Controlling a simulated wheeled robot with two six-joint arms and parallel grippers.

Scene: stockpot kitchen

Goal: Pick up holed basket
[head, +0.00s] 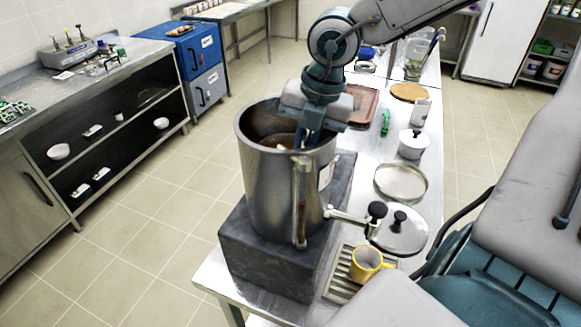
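A tall steel stockpot (262,190) stands on a dark block (270,255) at the near end of the steel table. My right gripper (304,140) points down at the pot's mouth, near its right rim. Its fingers are small and partly hidden, so whether they are open or shut on something is unclear. Something brown with a pale spot shows inside the pot behind the fingers. I cannot make out the holed basket clearly; the pot wall and gripper hide much of the inside. My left gripper is not in view.
A tap with a black knob (376,210) juts from the pot's right side. A yellow mug (367,264) sits on a drip grate. Lids, a white pot (412,144) and a brown tray (362,104) crowd the table. Open floor lies left, before a shelf counter (120,110).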

